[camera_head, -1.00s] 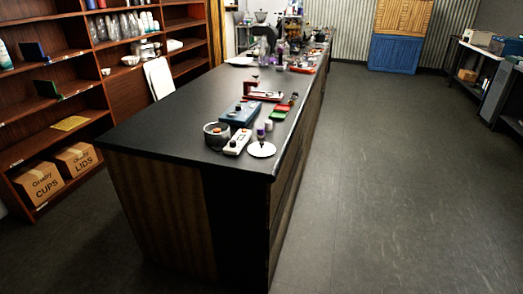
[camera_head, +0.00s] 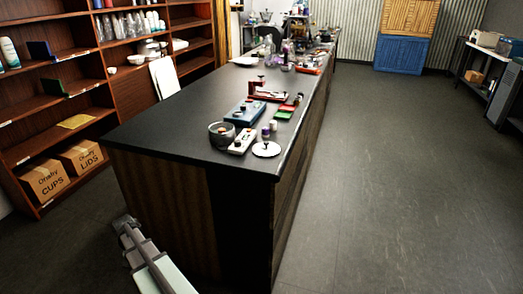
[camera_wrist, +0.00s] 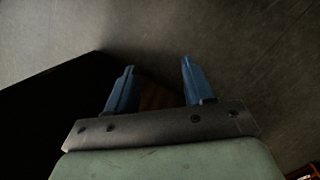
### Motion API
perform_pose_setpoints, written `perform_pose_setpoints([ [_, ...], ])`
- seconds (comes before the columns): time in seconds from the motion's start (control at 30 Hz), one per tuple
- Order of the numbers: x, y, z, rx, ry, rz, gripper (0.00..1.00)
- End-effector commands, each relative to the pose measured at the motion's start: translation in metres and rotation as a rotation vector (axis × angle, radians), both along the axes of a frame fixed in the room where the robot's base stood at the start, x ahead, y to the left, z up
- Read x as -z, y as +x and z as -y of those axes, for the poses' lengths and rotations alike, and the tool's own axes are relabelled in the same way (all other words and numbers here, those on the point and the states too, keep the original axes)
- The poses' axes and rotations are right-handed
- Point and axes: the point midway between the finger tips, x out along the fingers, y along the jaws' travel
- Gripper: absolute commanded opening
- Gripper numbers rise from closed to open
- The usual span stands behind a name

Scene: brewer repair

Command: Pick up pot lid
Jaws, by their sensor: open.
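The pot lid looks to be the round white disc with a small dark knob (camera_head: 267,149), lying flat near the right edge of the black counter in the head view. A dark grey pot (camera_head: 221,134) stands to its left, with a white device (camera_head: 241,141) between them. In the wrist view, my gripper (camera_wrist: 157,68) has its two blue fingers wide apart with nothing between them. It is low by the counter's near end, away from the lid. The lid is not in the wrist view.
The black counter (camera_head: 160,127) holds a blue box (camera_head: 245,113), small bottles and a red-based tool (camera_head: 268,95) near the lid. Shelves (camera_head: 50,92) with boxes stand at left. The floor (camera_head: 400,180) right of the counter is clear.

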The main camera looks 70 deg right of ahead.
Motion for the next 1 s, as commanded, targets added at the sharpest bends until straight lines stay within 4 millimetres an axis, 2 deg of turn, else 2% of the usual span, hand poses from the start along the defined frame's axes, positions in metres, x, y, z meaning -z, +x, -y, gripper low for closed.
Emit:
perform_pose_setpoints([
  [0.03, -0.016, 0.008, 0.022, 0.038, -0.014, 0.013, 0.52],
  [0.23, -0.079, 0.02, 0.095, 0.182, -0.065, 0.053, 0.52],
  [0.47, -0.16, 0.016, 0.179, 0.35, -0.124, 0.096, 0.52],
  [0.77, -0.279, -0.015, 0.28, 0.572, -0.203, 0.15, 0.52],
  [0.87, -0.321, -0.032, 0.31, 0.647, -0.229, 0.167, 0.52],
  [1.0, -0.382, -0.065, 0.352, 0.763, -0.268, 0.189, 0.52],
])
